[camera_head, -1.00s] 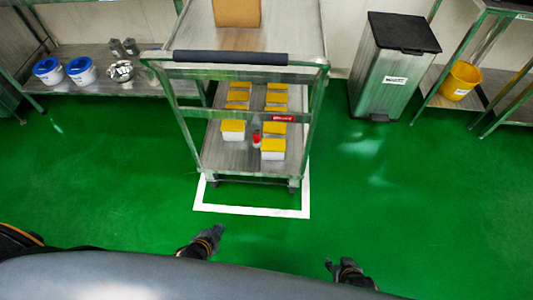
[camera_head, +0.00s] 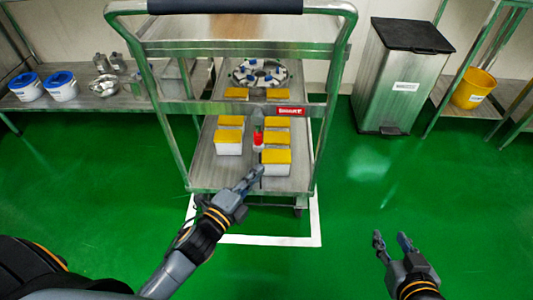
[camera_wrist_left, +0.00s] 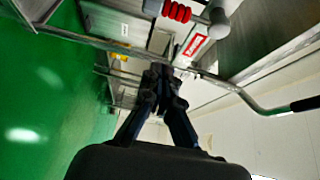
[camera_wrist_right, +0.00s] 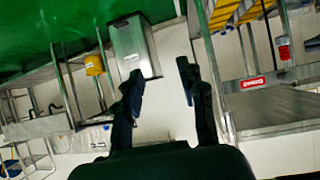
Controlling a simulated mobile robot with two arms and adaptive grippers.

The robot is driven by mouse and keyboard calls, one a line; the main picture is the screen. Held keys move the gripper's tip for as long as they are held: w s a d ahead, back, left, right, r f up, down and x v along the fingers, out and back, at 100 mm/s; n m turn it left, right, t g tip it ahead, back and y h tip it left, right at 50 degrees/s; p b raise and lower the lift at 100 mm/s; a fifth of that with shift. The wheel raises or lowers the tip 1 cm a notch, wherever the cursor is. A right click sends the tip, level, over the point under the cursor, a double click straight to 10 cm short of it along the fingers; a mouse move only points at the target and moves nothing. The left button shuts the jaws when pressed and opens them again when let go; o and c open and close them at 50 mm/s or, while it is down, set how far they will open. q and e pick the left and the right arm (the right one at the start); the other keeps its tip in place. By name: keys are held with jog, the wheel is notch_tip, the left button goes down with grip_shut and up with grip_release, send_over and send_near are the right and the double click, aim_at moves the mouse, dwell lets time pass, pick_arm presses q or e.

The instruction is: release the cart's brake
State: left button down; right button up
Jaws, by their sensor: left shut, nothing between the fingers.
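The metal cart (camera_head: 190,120) stands in front of me, its dark-gripped push handle (camera_head: 225,6) nearest the top of the head view. A small red ribbed piece with a grey knob, which looks like the brake lever (camera_head: 258,139), stands at the middle of the cart's near side; it also shows at the top of the left wrist view (camera_wrist_left: 178,12). My left gripper (camera_head: 257,174) is shut and empty, in front of the cart and below the red piece in the head view, apparently apart from it. My right gripper (camera_head: 391,240) is open and empty, out to the right over the floor.
White boxes with yellow tops (camera_head: 276,169) sit on the cart's lower shelf. A white floor frame (camera_head: 270,241) surrounds the cart's base. A pedal bin (camera_head: 391,90) and a yellow bucket (camera_head: 473,88) stand at right. The green floor at right is clear.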

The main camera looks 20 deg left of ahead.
aim_at(262, 145)
pick_arm(q)
jog(key=shift+r, duration=0.2)
pick_arm(e)
jog(key=shift+r, duration=0.15)
pick_arm(q)
jog(key=b+x, duration=0.2)
jog(key=x, duration=0.8)
jog(key=a, duration=0.4)
jog(key=shift+s, duration=0.2)
pick_arm(e)
jog(key=w+a+r+t+y, duration=0.1)
jog(key=w+r+t, duration=0.1)
jog(key=r, duration=0.3)
jog(key=w+a+r+t+y, duration=0.1)
jog(key=r+t, duration=0.3)
jog(key=r, duration=0.1)
jog(key=shift+w+a, duration=0.25)
jog(key=shift+w, duration=0.15)
jog(key=shift+f, duration=0.1)
